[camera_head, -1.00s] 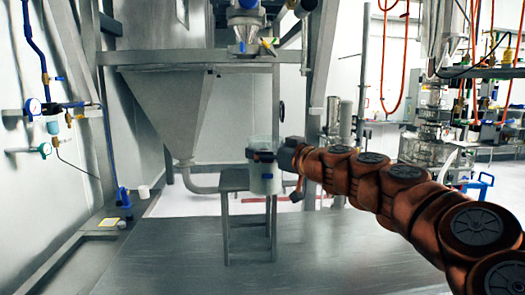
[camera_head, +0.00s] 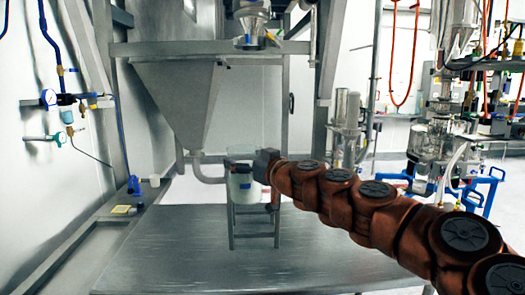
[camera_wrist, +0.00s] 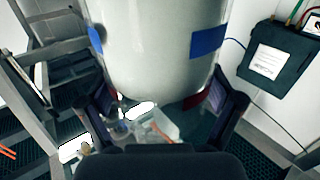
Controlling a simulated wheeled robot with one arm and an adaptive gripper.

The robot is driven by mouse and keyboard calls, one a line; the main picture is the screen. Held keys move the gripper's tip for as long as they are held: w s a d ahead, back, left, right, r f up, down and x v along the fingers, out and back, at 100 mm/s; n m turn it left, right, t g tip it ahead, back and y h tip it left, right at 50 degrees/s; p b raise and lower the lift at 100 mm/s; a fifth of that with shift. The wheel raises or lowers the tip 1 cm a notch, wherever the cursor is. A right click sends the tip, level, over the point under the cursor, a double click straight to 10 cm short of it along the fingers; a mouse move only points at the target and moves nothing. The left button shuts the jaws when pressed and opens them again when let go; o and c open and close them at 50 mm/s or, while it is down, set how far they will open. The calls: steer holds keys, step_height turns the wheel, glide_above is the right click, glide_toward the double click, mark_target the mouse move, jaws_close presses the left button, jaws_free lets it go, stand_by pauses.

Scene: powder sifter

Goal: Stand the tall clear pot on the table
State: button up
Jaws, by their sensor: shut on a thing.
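The tall clear pot (camera_head: 243,188) with blue patches and pale contents is upright and held in the air in the head view. In the wrist view the pot (camera_wrist: 155,50) fills the upper middle. My gripper (camera_wrist: 160,103) is shut on it, one finger on each side. In the head view my gripper (camera_head: 246,168) reaches it from the right. A small grey metal stand (camera_head: 234,234) is behind the pot, which hides most of its top. The wide grey metal table surface (camera_head: 180,255) spreads in front. I cannot tell whether the pot touches the stand.
A large hopper (camera_head: 180,100) with a pipe is behind the stand. A small funnel outlet (camera_head: 250,28) hangs above the pot. A white cup (camera_head: 154,181) and a yellow pad (camera_head: 121,209) lie on the left ledge. The front surface is clear.

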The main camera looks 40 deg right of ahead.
steer(key=w+a+f, duration=1)
steer(key=w+a, duration=0.1)
steer(key=a, duration=0.2)
steer(key=w+a+f, duration=1)
steer(key=w+a, duration=0.1)
steer(key=a, duration=0.2)
steer(key=shift+w+f, duration=0.2)
steer(key=shift+f, duration=0.1)
